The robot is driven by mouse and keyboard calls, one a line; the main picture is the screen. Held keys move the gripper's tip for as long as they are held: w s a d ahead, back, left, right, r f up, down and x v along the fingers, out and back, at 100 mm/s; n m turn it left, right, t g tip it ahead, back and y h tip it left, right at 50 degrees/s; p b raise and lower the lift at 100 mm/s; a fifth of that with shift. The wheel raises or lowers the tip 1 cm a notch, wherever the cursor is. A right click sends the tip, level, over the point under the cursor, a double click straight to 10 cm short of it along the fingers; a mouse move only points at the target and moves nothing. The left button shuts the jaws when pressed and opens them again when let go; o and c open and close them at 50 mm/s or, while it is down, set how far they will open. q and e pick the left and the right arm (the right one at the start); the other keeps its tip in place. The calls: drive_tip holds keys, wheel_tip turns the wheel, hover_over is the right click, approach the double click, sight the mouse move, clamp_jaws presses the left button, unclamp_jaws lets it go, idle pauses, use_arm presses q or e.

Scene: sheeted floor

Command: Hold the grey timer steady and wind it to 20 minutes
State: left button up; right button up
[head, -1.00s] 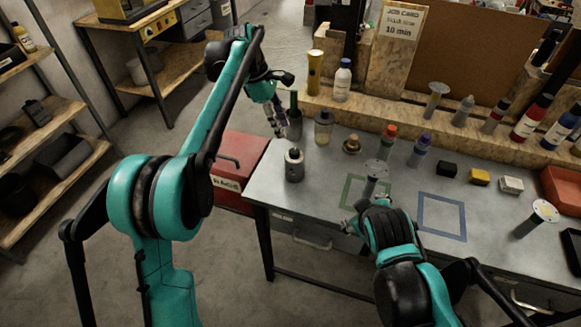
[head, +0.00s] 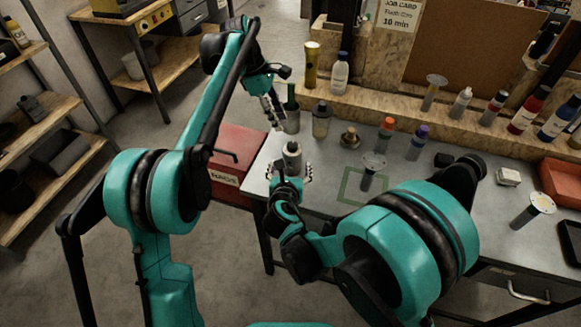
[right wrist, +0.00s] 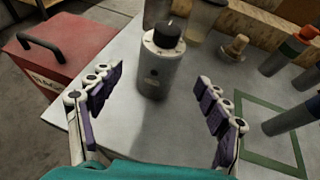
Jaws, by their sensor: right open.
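The grey timer (head: 292,158) is an upright cylinder near the left end of the workbench. In the right wrist view the timer (right wrist: 158,70) shows a black knob above a pale ring; the ring's marks are too small to read. My right gripper (head: 291,176) is open at the near side of the timer. In the right wrist view its fingers (right wrist: 158,88) are spread left and right, with the timer between and slightly beyond them, apparently untouched.
A clear bottle (head: 321,120) and a brass-coloured piece (head: 349,138) stand behind the timer. A dial-topped cylinder (head: 369,177) stands to the right by a green square outline (head: 347,187). A red box (head: 238,170) is beyond the bench's left edge.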

drive_tip(key=x, duration=0.7)
drive_tip(key=shift+w+f, duration=0.15)
drive_tip(key=shift+w, duration=0.15)
drive_tip(key=c, duration=1.4)
use_arm(q)
drive_tip(key=o, duration=0.4)
drive_tip(key=shift+d, duration=0.1)
drive_tip(key=shift+c, duration=0.2)
wheel_tip(320, 180, up, 3)
drive_tip(key=y, duration=0.4)
hover_over(292, 144)
drive_tip(key=shift+n+t, duration=0.3)
drive_tip(key=shift+n, duration=0.1)
wheel_tip(292, 144, down, 12)
drive_tip(key=shift+r, duration=0.1)
clamp_jaws()
